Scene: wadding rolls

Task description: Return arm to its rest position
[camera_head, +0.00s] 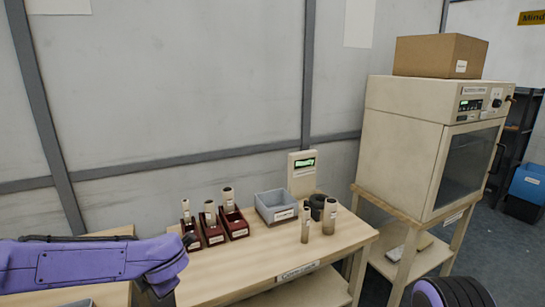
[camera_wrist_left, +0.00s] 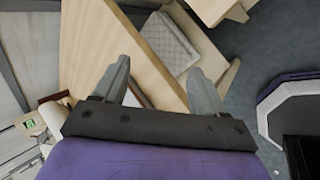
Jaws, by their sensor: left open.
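My left arm (camera_head: 90,262), purple, comes in from the left of the head view, above the near-left wooden surface. Its wrist bends down near the table's front left corner, and the fingers are out of that view. In the left wrist view my left gripper (camera_wrist_left: 160,85) has its two grey fingers spread apart with nothing between them. A wooden tabletop edge lies beyond the fingers. Only a rounded purple and black part of my own body shows at the bottom right of the head view; my right gripper does not show.
On the table (camera_head: 245,270), several pale rolls stand in dark red bins (camera_head: 213,231). Two more rolls (camera_head: 329,216) stand right of a grey bin (camera_head: 275,206) and a display device (camera_head: 302,173). An oven-like machine (camera_head: 405,155) on a stand is at right. The table's front is clear.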

